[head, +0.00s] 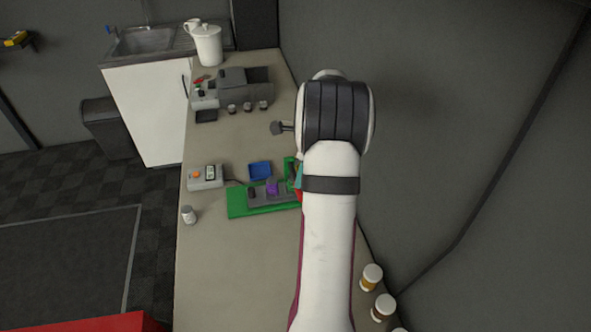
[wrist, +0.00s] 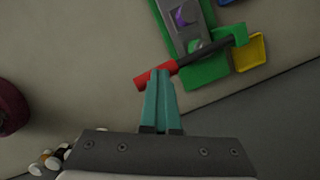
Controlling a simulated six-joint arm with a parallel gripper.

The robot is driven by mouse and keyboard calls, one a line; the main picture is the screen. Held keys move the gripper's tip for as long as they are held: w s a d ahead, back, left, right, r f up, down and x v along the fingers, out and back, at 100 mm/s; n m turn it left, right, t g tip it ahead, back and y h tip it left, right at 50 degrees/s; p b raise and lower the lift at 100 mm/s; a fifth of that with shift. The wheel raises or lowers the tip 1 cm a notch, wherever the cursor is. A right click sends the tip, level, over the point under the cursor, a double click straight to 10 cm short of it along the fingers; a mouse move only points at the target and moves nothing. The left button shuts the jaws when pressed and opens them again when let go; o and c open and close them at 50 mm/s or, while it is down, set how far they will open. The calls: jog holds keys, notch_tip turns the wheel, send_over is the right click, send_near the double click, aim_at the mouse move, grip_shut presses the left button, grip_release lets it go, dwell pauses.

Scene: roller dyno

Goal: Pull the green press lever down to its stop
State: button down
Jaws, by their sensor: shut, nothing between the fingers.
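The green press (head: 237,207) stands on the bench in the head view, partly hidden behind my arm. It has a grey bed with a purple piece (head: 272,188) on it. In the wrist view its green base (wrist: 208,73) is at the upper right. The press lever, a dark bar (wrist: 205,53) with a red grip (wrist: 154,76), runs from the green post down to the left. My gripper (wrist: 160,75) is shut and empty, its teal fingertips at the red grip. I cannot tell whether they touch it. In the head view only a bit of teal finger shows beside my arm.
A blue tray (head: 260,171) and a grey box with an orange button (head: 205,177) stand by the press. A yellow tray (wrist: 250,52) lies beside it. Jars (head: 372,277) stand at the bench's right edge, near the wall. The front left of the bench is clear.

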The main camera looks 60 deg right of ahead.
jog(key=w+v, duration=0.1)
jog(key=v, duration=0.6)
jog(key=shift+w+a+r, duration=0.2)
jog(key=shift+w+r, duration=0.05)
jog(key=shift+r, duration=0.2)
jog(key=w+a+r+n+g+y, duration=0.1)
jog(key=a+r+n, duration=0.2)
jog(key=a+n, duration=0.75)
jog(key=a+r+n, duration=0.2)
jog(key=a+n, duration=0.2)
jog(key=a, duration=1.4)
jog(key=s+a+f+n+g, duration=0.1)
jog(key=s+a+f+n, duration=0.2)
jog(key=s+a+n, duration=1)
jog(key=shift+s+f+g, duration=0.25)
jog(key=shift+f+g, duration=0.05)
jog(key=shift+f, duration=0.05)
